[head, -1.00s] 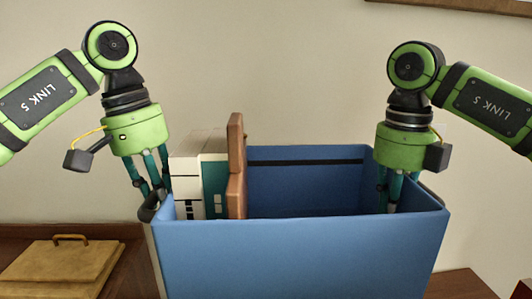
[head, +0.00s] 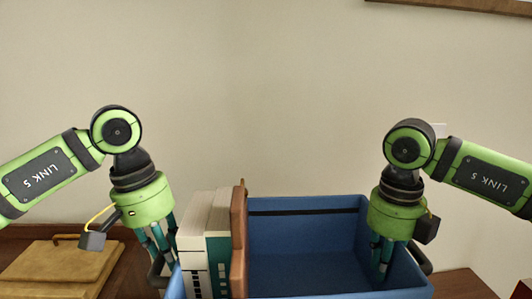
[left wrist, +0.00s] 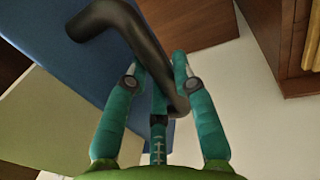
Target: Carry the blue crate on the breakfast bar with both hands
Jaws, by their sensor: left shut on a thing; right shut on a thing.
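The blue crate (head: 305,245) hangs between my two grippers in the head view, its front wall mostly cut off below. My left gripper (head: 164,255) is shut on the dark handle at the crate's left end; the left wrist view shows the fingers around this curved handle (left wrist: 122,35). My right gripper (head: 381,262) is shut at the crate's right end, with its fingers partly inside the rim and its exact grip hidden. White books (head: 193,240), a teal-spined book (head: 217,250) and a brown upright piece (head: 238,240) stand in the crate's left part.
Another brown surface (head: 457,284) shows low at right. A plain beige wall (head: 270,90) fills the back. The breakfast bar cannot be identified.

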